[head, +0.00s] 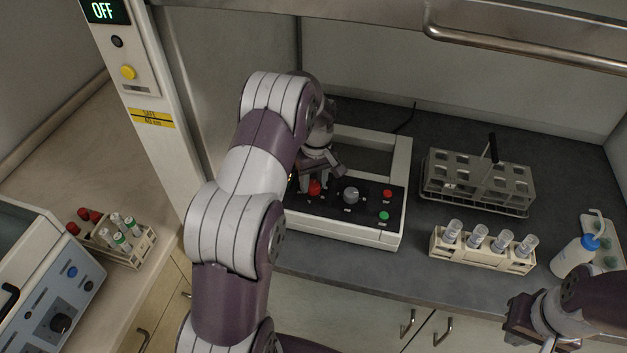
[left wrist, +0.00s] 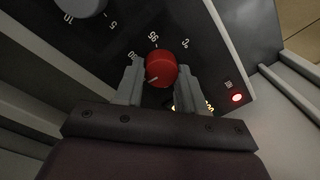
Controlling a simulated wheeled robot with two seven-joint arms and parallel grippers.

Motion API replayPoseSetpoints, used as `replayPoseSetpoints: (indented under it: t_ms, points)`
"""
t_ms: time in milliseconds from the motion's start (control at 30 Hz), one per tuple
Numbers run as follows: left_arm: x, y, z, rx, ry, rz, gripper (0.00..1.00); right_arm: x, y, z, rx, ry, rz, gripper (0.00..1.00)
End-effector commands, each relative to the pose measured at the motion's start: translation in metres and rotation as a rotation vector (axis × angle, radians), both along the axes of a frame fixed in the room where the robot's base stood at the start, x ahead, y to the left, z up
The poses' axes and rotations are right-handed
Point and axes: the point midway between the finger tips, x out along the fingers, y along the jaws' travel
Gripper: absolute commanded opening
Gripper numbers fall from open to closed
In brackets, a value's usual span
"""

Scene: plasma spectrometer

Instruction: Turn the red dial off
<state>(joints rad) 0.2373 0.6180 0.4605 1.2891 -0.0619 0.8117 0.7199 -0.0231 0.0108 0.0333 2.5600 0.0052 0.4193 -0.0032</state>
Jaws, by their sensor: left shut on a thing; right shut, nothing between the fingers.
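The red dial (head: 315,188) sits on the black front panel of a white instrument (head: 350,234) inside the hood. In the left wrist view the red dial (left wrist: 161,68) shows a white pointer line toward its lower left, with printed numbers around it. My left gripper (head: 318,180) reaches down to the dial, one finger on each side, and is shut on it. The left wrist view also shows both fingers of this gripper (left wrist: 158,82). My right gripper (head: 517,322) is shut and empty at the lower right.
A grey dial (head: 351,195), a red button (head: 387,194) and a green button (head: 384,215) share the panel. A metal rack (head: 477,185), a vial rack (head: 483,252) and a wash bottle (head: 577,254) stand to the right. A hood post with an OFF display (head: 103,11) rises at left.

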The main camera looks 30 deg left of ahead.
Motion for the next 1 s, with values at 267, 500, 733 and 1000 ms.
replayPoseSetpoints:
  t_ms: [267,500,733,1000]
  points:
    - [0.0015,0.0015,0.0021,0.001,-0.007,0.259,0.09,0.0,0.0,-0.0017,0.0,0.0,0.0,0.0]
    - [0.0009,0.0024,0.0023,0.001,-0.007,0.487,0.09,-0.0001,0.0,-0.0021,0.0,0.0,0.0,0.0]
    - [0.0004,0.0029,0.0025,0.0,-0.007,0.706,0.09,0.0,0.0,-0.0017,0.0,0.0,0.0,0.0]
    - [-0.0005,0.0032,0.0028,-0.001,-0.007,0.96,0.09,0.0,0.0,-0.0002,0.0,0.0,0.0,0.0]
